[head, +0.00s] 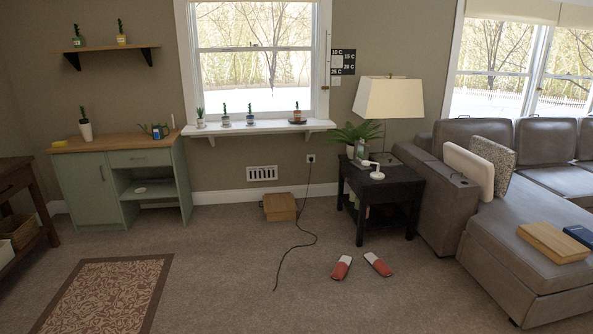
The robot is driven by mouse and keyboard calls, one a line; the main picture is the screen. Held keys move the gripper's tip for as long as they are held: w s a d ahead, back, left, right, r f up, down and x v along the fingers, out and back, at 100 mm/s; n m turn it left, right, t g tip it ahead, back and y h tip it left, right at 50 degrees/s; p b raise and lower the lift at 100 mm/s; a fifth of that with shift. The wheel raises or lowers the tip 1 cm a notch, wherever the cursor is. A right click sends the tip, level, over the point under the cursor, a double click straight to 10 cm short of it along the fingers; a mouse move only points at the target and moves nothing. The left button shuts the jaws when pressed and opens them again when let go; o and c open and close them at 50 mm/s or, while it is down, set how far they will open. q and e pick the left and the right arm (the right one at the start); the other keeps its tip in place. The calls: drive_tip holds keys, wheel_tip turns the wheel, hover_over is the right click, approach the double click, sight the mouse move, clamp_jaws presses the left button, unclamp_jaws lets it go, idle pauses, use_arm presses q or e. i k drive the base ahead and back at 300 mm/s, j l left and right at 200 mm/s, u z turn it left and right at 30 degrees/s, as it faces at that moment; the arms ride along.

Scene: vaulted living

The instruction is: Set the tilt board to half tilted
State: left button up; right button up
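No tilt board can be picked out for certain. A light wooden board-like piece (553,242) lies on the grey sofa's chaise at the right; it looks flat, and I cannot tell whether it is hinged. A small wooden box (280,207) stands on the floor below the window; its details are too small to tell. Neither of my grippers shows in the head view.
A dark side table (402,185) with a lamp (388,98) stands beside the grey sofa (525,235). Two red-and-white slippers (342,267) and a black cord (293,246) lie on the carpet. A green cabinet (90,188) stands left, behind a patterned rug (105,296). Mid-floor is mostly clear.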

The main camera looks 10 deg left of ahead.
sight(285, 201)
drive_tip(key=i+j+u, duration=0.3)
drive_tip(key=i, duration=0.3)
drive_tip(key=i+j+u, duration=0.3)
drive_tip(key=i, duration=0.35)
drive_tip(key=i+u, duration=0.3)
drive_tip(key=i, duration=0.35)
drive_tip(key=i+j+z, duration=0.2)
drive_tip(key=i, duration=0.4)
drive_tip(key=i+z, duration=0.25)
drive_tip(key=i, duration=0.3)
drive_tip(key=i+j+z, duration=0.2)
drive_tip(key=i+j, duration=0.15)
drive_tip(key=i, duration=0.2)
drive_tip(key=i+j+z, duration=0.25)
drive_tip(key=i, duration=0.3)
drive_tip(key=i+j+z, duration=0.15)
drive_tip(key=i+j, duration=0.15)
drive_tip(key=i, duration=0.2)
drive_tip(key=i+j+z, duration=0.1)
drive_tip(key=i+j, duration=0.25)
drive_tip(key=i, duration=0.1)
